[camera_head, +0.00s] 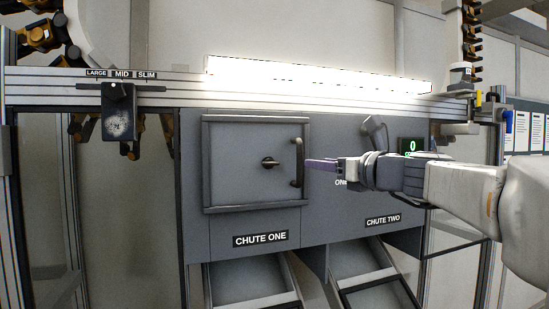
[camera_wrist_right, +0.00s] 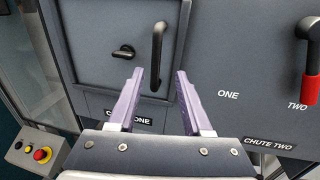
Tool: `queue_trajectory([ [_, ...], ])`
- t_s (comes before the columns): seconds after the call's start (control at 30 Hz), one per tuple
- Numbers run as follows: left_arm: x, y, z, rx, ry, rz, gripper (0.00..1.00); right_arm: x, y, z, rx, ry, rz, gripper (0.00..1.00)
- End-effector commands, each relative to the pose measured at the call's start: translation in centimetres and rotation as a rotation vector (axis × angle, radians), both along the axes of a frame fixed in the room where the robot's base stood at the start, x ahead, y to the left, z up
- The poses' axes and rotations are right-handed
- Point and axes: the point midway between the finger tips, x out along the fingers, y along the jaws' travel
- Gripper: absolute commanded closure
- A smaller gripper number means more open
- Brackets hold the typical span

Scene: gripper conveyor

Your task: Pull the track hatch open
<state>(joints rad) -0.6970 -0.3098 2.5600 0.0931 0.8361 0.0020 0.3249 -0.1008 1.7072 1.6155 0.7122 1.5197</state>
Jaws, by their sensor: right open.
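The track hatch (camera_head: 235,150) is a square grey door, shut flush in its frame above the CHUTE ONE label. Its dark vertical bar handle (camera_head: 298,165) is on the right side, and a small turn latch (camera_head: 270,162) sits near the middle. My right gripper (camera_head: 308,164) comes in from the right with its purple fingers close to the handle. In the right wrist view the two fingers (camera_wrist_right: 160,74) are apart and empty, and the handle (camera_wrist_right: 157,50) appears between and beyond their tips. I cannot tell the exact gap. My left gripper is not in view.
Two open chutes (camera_head: 250,280) slope out below the panel. A lever with a red grip (camera_wrist_right: 311,85) stands right of the hatch. A button box with a red button (camera_wrist_right: 42,154) is at lower left. A metal rail (camera_head: 300,95) runs above the hatch.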

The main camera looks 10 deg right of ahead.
Motion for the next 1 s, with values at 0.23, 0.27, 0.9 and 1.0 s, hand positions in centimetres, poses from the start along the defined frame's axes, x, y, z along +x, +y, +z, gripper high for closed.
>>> queue_trajectory([
  [0.23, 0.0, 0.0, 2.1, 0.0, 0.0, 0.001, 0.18, 4.6, 2.4, 0.2, -0.002, 0.004, 0.01, 0.5],
  [0.27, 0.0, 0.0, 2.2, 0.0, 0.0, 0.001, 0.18, 5.0, 2.6, 0.2, -0.002, 0.004, 0.01, 0.5],
  [0.9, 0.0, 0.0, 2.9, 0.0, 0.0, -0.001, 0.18, 7.4, 3.1, -0.1, -0.004, 0.001, 0.001, 0.81],
  [1.0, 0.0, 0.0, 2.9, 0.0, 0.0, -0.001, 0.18, 7.4, 3.0, -0.1, -0.004, 0.001, 0.001, 1.0],
])
